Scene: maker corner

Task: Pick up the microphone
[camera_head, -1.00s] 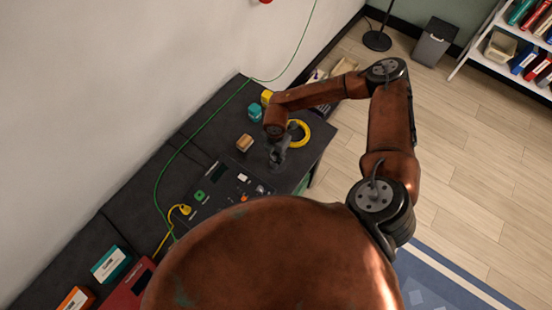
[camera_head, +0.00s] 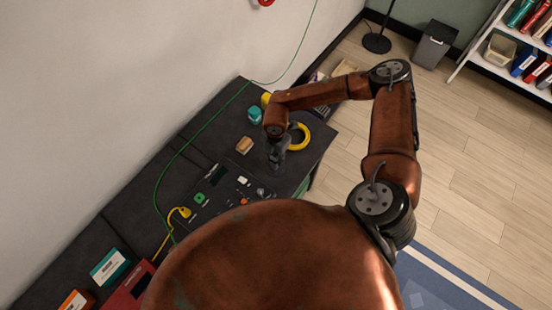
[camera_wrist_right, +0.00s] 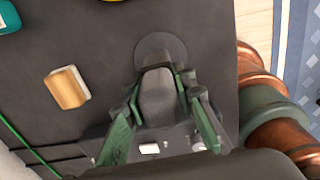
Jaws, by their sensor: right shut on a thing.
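The microphone (camera_wrist_right: 158,100) is a dark grey upright body on a round dark base (camera_wrist_right: 158,44). In the right wrist view it sits between the two green-sided fingers of my right gripper (camera_wrist_right: 161,84), which is shut on it. The base appears to rest on the dark table top; I cannot tell whether any gap is under it. In the head view my right gripper (camera_head: 278,155) is small, low over the table, and hides most of the microphone. My left gripper is not in view.
A black control panel (camera_head: 222,192) is close on the near side. A green cable (camera_head: 170,160) runs along the wall side.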

